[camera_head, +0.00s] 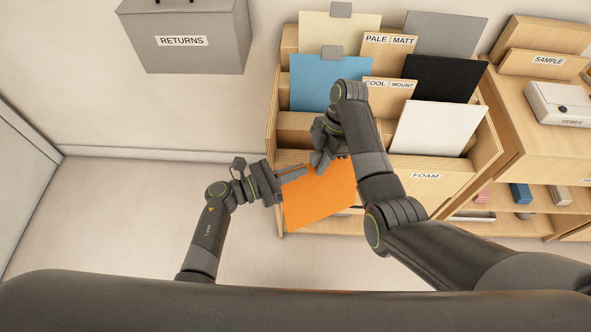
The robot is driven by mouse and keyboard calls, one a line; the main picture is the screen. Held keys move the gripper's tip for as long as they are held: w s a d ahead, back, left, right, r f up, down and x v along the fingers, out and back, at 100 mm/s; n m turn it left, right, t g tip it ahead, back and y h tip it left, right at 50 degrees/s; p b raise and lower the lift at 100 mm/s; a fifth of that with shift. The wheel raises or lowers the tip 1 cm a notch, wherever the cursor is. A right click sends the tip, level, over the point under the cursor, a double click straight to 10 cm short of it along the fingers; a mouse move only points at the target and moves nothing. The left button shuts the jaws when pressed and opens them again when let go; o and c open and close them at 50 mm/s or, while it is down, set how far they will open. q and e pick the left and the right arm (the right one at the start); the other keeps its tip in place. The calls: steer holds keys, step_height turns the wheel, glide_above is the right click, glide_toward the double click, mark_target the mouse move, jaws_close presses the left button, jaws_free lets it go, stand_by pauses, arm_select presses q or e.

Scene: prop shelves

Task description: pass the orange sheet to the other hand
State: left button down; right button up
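The orange sheet (318,195) is off the floor in front of the shelf unit, tilted, with its face towards me. My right gripper (322,162) comes down from above onto the sheet's top edge and appears shut on it; its fingertips are partly hidden. My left gripper (294,172) reaches in from the left at the sheet's upper left corner, with its fingers along that corner. The frame does not show whether these fingers are open or shut, or whether they touch the sheet.
A wooden rack (446,178) with cream, blue, grey, black and white boards stands behind the sheet. A grey RETURNS box (190,58) is on the wall at upper left. A SAMPLE unit with a white device (558,104) is at right. The floor at left is clear.

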steer(key=o, duration=0.5)
steer(key=shift+c, duration=0.2)
